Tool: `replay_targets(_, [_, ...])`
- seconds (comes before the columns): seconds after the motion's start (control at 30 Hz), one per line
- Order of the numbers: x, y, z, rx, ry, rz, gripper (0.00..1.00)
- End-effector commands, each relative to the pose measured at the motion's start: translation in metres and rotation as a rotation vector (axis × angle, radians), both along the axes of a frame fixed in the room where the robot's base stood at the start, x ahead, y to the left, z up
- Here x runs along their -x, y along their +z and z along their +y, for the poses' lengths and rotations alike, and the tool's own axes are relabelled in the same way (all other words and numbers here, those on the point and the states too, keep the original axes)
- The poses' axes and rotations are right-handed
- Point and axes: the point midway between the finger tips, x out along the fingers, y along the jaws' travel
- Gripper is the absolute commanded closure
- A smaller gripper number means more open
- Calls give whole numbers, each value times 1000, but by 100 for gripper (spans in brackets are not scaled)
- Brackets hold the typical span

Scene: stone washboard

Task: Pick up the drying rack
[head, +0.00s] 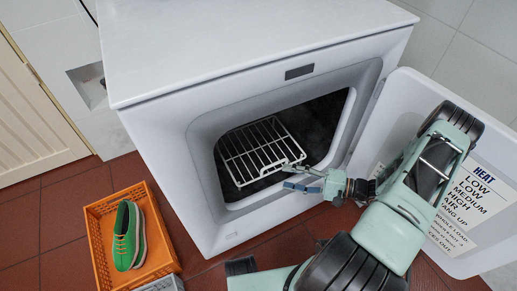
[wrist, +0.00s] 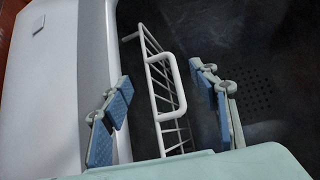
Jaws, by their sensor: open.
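The drying rack (head: 256,150) is a white wire rack with several parallel bars. It lies inside the dark drum of the white dryer (head: 170,130), close to the opening. My gripper (head: 294,178) is at the dryer's opening, by the rack's near right corner. In the wrist view, the rack (wrist: 168,80) shows a raised wire loop at its near end. My open gripper (wrist: 168,105) has one blue-padded finger on each side of this loop.
The dryer's open door (head: 440,190) hangs at the right, behind my arm. An orange crate (head: 97,232) on the red tile floor holds a green shoe (head: 125,238). A grey item (head: 160,284) sits beside the crate, partly cut off. The dryer opening's rim (head: 205,200) surrounds the rack.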

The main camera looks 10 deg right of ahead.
Motion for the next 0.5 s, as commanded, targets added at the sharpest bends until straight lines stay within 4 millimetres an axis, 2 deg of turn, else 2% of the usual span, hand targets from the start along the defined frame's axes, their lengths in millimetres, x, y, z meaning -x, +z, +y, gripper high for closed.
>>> replay_targets(0.03, [-4, -2, 8, -2, 4, 0, 45])
replay_targets(0.5, [-35, -10, 58, 1, 5, 1, 45])
